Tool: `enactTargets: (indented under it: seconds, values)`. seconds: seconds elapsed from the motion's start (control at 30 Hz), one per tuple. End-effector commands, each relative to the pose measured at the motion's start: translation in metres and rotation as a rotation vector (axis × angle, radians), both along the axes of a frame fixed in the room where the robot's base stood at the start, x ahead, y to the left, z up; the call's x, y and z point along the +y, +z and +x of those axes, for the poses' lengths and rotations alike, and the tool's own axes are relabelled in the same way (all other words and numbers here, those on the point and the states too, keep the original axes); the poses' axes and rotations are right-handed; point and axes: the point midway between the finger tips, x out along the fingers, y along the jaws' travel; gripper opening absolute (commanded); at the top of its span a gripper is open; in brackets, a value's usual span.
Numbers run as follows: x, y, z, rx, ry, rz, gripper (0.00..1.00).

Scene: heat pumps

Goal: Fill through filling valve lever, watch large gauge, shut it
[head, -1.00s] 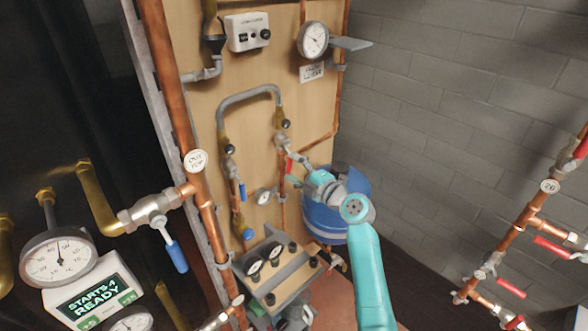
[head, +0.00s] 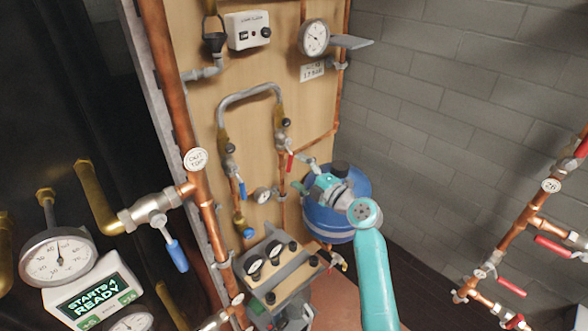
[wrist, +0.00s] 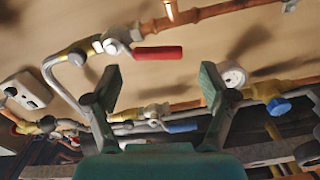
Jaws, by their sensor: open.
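The red valve lever (head: 290,164) hangs down from its valve on the copper pipe, just right of the grey hose loop. It also shows in the wrist view (wrist: 158,53), lying across the picture beyond my fingers. My gripper (head: 304,174) is beside and a little below the lever. In the wrist view its two fingers (wrist: 160,85) are spread wide with nothing between them, and the lever is apart from them. The large round gauge (head: 314,38) is high on the wooden panel; its needle is too small to read surely.
A blue lever (head: 241,188) hangs on the left leg of the hose loop. A small gauge (head: 263,195) sits below the red lever. A blue vessel (head: 330,222) stands close behind my gripper. A gauge block (head: 270,268) juts out below.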

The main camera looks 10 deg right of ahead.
Motion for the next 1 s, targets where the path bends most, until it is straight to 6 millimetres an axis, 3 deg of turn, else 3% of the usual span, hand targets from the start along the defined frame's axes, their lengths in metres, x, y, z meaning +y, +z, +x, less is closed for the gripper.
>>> enactTargets:
  seconds: [0.2, 0.43, 0.63, 1.0]
  values:
    - [-0.026, -0.001, -0.037, 0.001, -0.002, 0.001, 0.83]
    - [-0.044, -0.001, -0.068, 0.003, 0.002, 0.0, 0.83]
    - [-0.05, -0.001, -0.079, 0.003, 0.004, -0.001, 0.83]
    - [-0.051, -0.001, -0.079, 0.003, 0.004, -0.001, 0.83]
